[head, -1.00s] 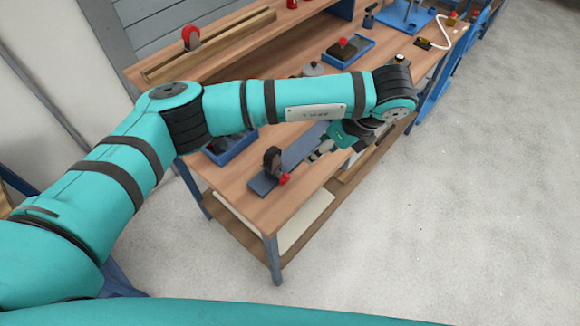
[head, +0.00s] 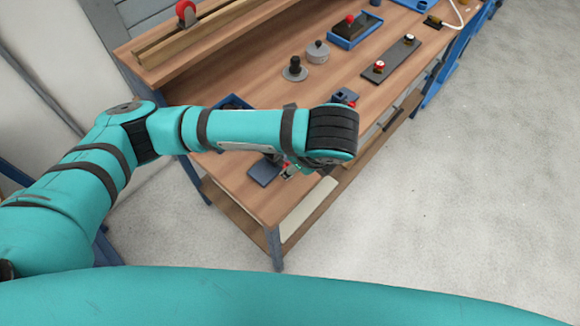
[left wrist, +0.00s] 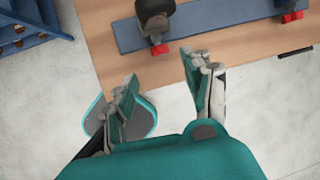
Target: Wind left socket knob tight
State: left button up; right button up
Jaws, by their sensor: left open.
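A blue-grey bar (left wrist: 225,28) lies along the table edge and carries two dark sockets with red knobs. The left socket (left wrist: 154,10) and its red knob (left wrist: 160,50) show in the left wrist view. My left gripper (left wrist: 166,75) is open, its fingertips just short of the left knob, with the knob roughly ahead of the gap and nothing between the fingers. The right socket's red knob (left wrist: 292,17) is at the upper right. In the head view, my arm hides most of the left socket and bar (head: 264,171), and my left gripper (head: 291,170) is partly hidden.
Open floor lies in front of the table.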

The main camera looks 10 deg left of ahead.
pick_arm(q)
jog(key=b+x, duration=0.4)
jog(key=x, duration=0.4)
jog(key=shift+f, duration=0.15)
jog(key=shift+w+a+f, duration=0.1)
jog(key=shift+w+f, duration=0.1)
jog(key=shift+f, duration=0.1)
grip_shut()
